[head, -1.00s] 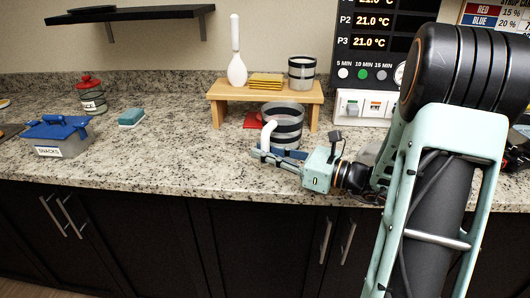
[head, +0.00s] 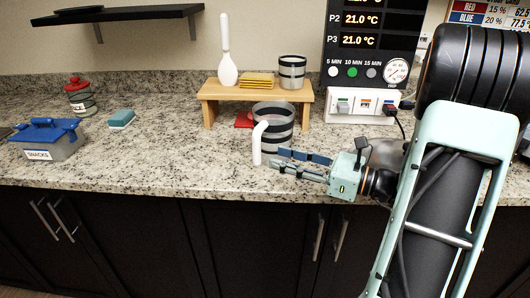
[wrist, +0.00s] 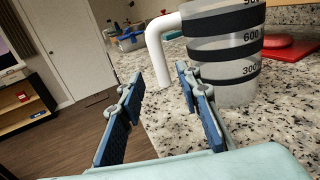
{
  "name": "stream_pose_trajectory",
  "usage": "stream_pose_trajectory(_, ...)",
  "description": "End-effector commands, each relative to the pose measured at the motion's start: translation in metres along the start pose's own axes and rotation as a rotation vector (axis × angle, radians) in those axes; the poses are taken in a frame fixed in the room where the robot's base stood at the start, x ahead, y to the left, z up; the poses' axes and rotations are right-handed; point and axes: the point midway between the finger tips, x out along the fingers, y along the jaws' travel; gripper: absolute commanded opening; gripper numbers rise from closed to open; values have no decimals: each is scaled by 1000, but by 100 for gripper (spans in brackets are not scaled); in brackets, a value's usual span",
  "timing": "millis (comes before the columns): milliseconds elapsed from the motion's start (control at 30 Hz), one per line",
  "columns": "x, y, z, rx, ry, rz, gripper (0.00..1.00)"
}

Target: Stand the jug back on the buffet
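A clear jug (head: 277,125) with dark bands and a white handle (head: 259,143) stands upright on the speckled stone counter, in front of a small wooden stand. In the wrist view the jug (wrist: 227,62) shows volume marks, and its handle (wrist: 163,48) hangs towards the counter's edge. My gripper (head: 279,161) is open and empty, with its blue-padded fingers apart, low at the counter's front edge near the handle. In the wrist view the gripper (wrist: 160,92) has nothing between its fingers, and the handle lies beyond them. I cannot tell which surface is called the buffet.
A snack box (head: 48,140), blue sponge (head: 121,119) and red-lidded jar (head: 80,96) are at left. Counter between is clear.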

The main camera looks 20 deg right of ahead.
Motion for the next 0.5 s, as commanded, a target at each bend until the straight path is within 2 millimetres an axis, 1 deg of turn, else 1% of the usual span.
stream_pose_trajectory(33,-11,-1,0,0,0,-4,32)
stream_pose_trajectory(100,-22,-1,0,0,1,-3,32)
stream_pose_trajectory(200,-35,0,0,0,0,-1,32)
stream_pose_trajectory(333,-43,0,0,0,0,1,32)
stream_pose_trajectory(500,-45,1,0,0,0,2,32)
